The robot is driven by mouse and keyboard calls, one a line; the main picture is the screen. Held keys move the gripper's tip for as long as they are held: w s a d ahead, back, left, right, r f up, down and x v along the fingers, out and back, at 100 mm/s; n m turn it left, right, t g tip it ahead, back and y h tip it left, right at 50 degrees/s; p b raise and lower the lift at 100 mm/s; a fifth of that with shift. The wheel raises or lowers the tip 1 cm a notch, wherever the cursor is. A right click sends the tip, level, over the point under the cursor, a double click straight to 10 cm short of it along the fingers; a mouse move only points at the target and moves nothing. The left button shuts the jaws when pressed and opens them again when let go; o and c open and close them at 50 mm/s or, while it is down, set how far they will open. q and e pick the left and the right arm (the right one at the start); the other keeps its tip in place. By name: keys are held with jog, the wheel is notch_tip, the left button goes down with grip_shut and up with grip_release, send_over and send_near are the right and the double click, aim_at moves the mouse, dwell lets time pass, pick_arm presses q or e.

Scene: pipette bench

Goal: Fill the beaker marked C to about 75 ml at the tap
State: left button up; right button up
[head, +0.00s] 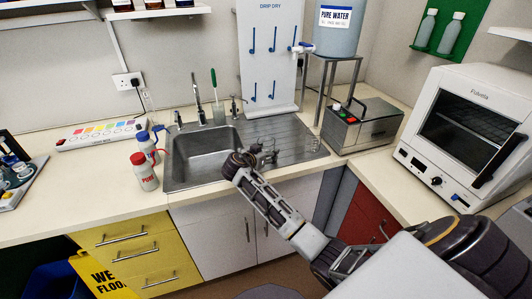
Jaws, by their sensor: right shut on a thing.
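My right gripper (262,152) is over the right side of the sink, by the ribbed drainer. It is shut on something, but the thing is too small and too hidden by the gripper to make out. I cannot read a beaker marked C anywhere. The sink (200,155) has a tall metal tap (197,90) at its back left and a smaller tap (236,105) further right. My left gripper is not in view.
Wash bottles, one red (144,172), stand left of the sink. A pot with a green-handled brush (218,113) stands behind it. A drip-dry board (268,60) rises behind the drainer. A metal bath (362,125) and white oven (462,135) occupy the right counter.

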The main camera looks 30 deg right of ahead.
jog(key=shift+r, duration=0.15)
notch_tip(320, 180, up, 10)
jog(key=shift+b, duration=0.35)
dwell(0.5)
